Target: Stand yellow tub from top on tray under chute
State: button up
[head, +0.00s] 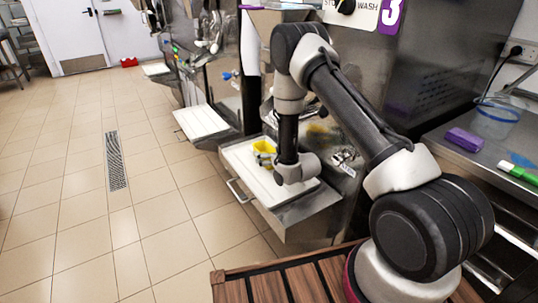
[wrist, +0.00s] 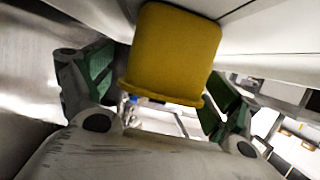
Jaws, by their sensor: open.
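The yellow tub (head: 263,148) stands on the white tray (head: 236,156) of the near machine, its open top facing up, in the head view. In the wrist view the yellow tub (wrist: 170,52) fills the upper middle. My gripper (wrist: 160,86) is open, with a green-padded finger on each side of the tub and gaps visible between pads and tub. In the head view my wrist hangs low over the tray just right of the tub, and the fingers are mostly hidden. The chute outlet is not clearly visible behind my arm.
A second machine with a white tray (head: 201,122) stands farther left. A steel counter at right holds a purple block (head: 463,142), a clear container (head: 494,120) and a green object (head: 518,174).

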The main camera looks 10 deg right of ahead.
jog(key=v, duration=1.1)
jog(key=shift+s+d+r, duration=0.1)
jog(key=shift+s, duration=0.15)
